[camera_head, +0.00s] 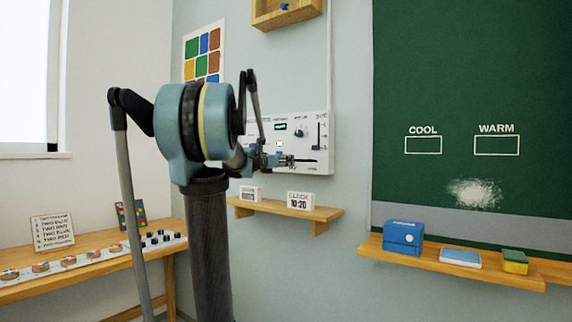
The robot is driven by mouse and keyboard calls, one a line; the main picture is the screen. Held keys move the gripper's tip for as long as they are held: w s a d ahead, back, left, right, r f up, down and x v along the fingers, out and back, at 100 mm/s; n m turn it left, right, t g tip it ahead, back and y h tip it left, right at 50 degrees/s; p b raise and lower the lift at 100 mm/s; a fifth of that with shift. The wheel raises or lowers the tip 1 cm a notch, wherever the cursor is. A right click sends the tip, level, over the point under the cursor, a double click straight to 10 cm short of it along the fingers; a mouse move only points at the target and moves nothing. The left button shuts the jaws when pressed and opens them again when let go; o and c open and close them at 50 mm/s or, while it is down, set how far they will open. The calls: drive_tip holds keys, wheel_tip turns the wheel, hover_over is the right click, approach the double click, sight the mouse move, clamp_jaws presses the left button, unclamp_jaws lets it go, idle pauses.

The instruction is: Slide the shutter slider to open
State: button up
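A white control panel (322,143) is fixed to the grey wall behind my arm. It carries a small green display (280,126), a round knob (301,131) and a vertical slider (318,136) with a scale at its right side. A dark horizontal slot (308,160) runs along its lower part. My gripper (291,160) is in front of this lower part, at the slot. I cannot tell whether it touches a slider handle there, or whether its fingers are open. My arm hides the panel's left part. The labels are too small to read, so I cannot tell which control is the shutter slider.
A wooden shelf (324,215) below the panel holds a clock reading 10:20 (299,200) and another small white block (250,193). A wooden cubby (289,17) hangs above. A chalkboard (470,70) with a ledge (450,270) stands right; a wooden table (60,290) stands left.

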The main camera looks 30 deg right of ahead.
drive_tip(key=shift+x, duration=1.5)
clamp_jaws()
